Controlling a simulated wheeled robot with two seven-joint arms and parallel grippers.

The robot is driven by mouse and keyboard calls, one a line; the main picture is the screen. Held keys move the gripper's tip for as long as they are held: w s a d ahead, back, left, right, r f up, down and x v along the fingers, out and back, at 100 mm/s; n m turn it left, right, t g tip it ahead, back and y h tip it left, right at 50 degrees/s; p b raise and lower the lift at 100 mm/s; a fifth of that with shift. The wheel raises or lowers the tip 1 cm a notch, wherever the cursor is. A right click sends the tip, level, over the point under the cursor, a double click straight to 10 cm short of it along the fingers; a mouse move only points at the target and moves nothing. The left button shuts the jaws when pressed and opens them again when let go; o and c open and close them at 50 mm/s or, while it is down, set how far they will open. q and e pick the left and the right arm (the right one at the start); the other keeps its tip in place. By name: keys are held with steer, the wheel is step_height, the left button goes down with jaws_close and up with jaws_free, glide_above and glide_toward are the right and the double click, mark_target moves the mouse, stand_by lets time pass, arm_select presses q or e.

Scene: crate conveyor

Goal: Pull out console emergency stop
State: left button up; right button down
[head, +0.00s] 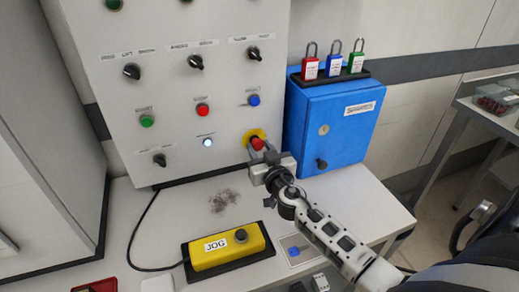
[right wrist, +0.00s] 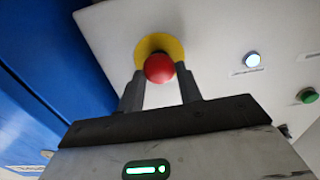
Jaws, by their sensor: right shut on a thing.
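The console emergency stop (head: 257,143) is a red mushroom button on a yellow round collar, low at the right of the grey console panel (head: 225,90). In the right wrist view the red button (right wrist: 159,68) shows between my fingers, with the yellow collar (right wrist: 152,44) behind it. My right gripper (head: 261,147) reaches it from the front right. In the right wrist view its two fingers (right wrist: 160,90) stand on both sides of the red button, shut on it. The exact finger contact is partly hidden. My left gripper is not in view.
A blue cabinet (head: 335,125) with red, blue and green padlocks on top stands close right of the button. A yellow JOG box (head: 226,250) with a cable lies on the table (head: 365,200). Knobs and coloured buttons, including a lit white one (head: 208,143), fill the panel.

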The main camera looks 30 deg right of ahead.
steer(key=shift+s, duration=0.3)
steer(key=c, duration=1)
jaws_free()
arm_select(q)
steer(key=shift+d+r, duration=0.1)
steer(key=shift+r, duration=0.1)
arm_select(e)
steer(key=shift+o, duration=0.2)
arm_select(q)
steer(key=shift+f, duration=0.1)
arm_select(e)
steer(key=shift+s+a+f, duration=0.1)
steer(key=shift+s+a, duration=0.05)
steer(key=shift+s, duration=0.2)
arm_select(q)
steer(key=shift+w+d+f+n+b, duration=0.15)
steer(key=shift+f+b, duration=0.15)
steer(key=shift+b, duration=0.65)
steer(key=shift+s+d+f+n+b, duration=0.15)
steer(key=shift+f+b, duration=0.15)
steer(key=shift+b, duration=0.65)
arm_select(e)
steer(key=v, duration=1.5)
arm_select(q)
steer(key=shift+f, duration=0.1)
arm_select(e)
steer(key=shift+s, duration=0.15)
